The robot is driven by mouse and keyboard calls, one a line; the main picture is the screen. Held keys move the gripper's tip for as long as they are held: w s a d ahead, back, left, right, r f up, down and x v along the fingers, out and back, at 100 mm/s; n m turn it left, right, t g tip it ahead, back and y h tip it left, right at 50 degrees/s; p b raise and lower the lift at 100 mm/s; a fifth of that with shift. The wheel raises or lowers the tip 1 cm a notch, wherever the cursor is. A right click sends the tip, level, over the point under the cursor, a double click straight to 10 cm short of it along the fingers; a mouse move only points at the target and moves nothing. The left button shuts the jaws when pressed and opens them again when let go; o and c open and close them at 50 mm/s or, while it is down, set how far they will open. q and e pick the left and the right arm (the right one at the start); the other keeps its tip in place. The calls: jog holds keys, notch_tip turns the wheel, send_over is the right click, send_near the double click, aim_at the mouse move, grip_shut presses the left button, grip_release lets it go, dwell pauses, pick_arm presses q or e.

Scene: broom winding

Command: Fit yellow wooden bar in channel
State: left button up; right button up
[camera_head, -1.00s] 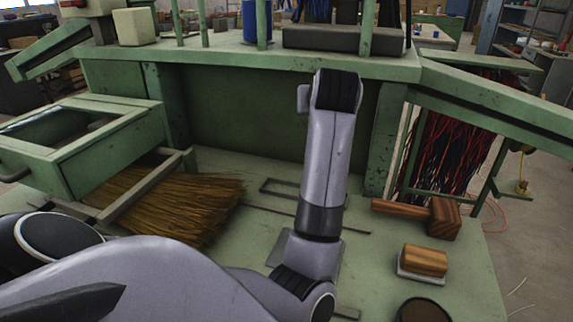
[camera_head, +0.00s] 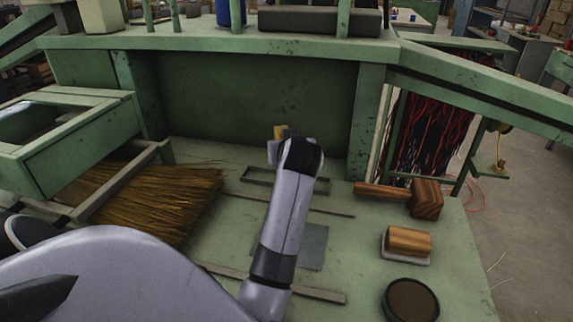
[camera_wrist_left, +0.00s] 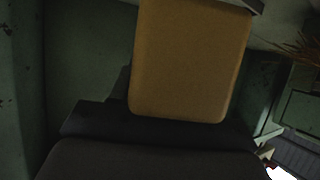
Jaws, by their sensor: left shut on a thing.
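The yellow wooden bar (camera_head: 280,131) shows as a small yellow patch just beyond my left wrist in the head view. It fills the upper middle of the left wrist view (camera_wrist_left: 190,62), a yellow-brown block with rounded corners. My left gripper (camera_head: 273,148) is shut on the bar, mostly hidden behind my wrist. A low, dark rectangular frame (camera_head: 252,180), which looks like the channel, lies on the green bench behind my forearm. My forearm covers part of it. The bar appears apart from the frame, but its height above the bench is hard to tell. My right gripper is not in view.
Broom bristles (camera_head: 150,205) lie to the left beside a green drawer (camera_head: 68,150). At the right are a wooden mallet (camera_head: 425,198), a brush block (camera_head: 408,243) and a round dark tin (camera_head: 410,300). A green back panel (camera_head: 240,90) stands behind the frame.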

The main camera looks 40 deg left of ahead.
pick_arm(q)
jog(key=shift+f, duration=2.25)
jog(key=shift+f+b, duration=0.3)
jog(key=shift+f, duration=0.1)
jog(key=o, duration=1.3)
jog(key=shift+r, duration=0.1)
